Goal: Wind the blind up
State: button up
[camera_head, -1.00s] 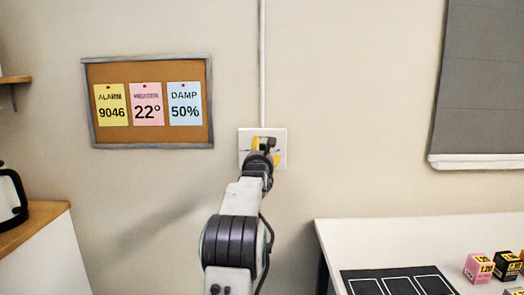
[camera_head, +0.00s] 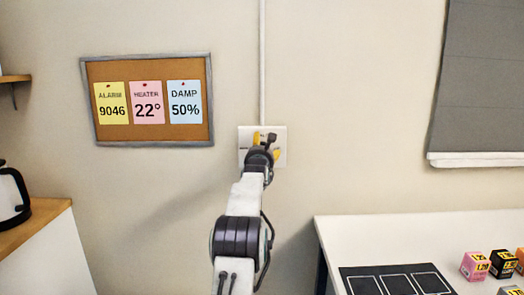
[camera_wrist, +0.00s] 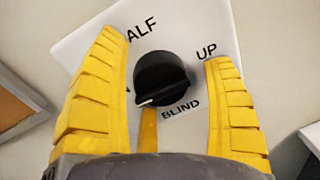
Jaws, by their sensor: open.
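A white wall plate (camera_head: 244,133) carries a black round knob (camera_wrist: 163,76), whose white pointer line aims to the lower left in the wrist view. The plate reads "UP" at the knob's upper right, "ALF" above it, partly cut off, and "BLIND" below it; a label on the left is mostly hidden. My gripper (camera_wrist: 165,48) is open, its yellow fingers on either side of the knob with visible gaps. In the head view my gripper (camera_head: 265,146) is in front of the plate. The grey blind (camera_head: 485,85) hangs at the right, its pale bottom bar showing and its top out of view.
A cork board (camera_head: 153,135) with three notes hangs left of the plate. A white table (camera_head: 345,232) with a black marked mat and several small boxes stands at lower right. A kettle (camera_head: 10,198) is on a counter at far left. A conduit runs up from the plate.

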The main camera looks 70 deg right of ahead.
jog(key=shift+c, duration=0.4)
jog(key=shift+r, duration=0.2)
jog(key=c, duration=1.1)
jog(key=shift+c, duration=0.2)
jog(key=shift+s+r+m, duration=0.1)
jog(key=shift+r+m, duration=0.05)
jog(key=shift+m, duration=1.05)
jog(key=shift+r+m, duration=0.1)
jog(key=shift+m, duration=1.1)
jog(key=o, duration=1.2)
jog(key=shift+f, duration=0.35)
jog(key=shift+a, duration=0.15)
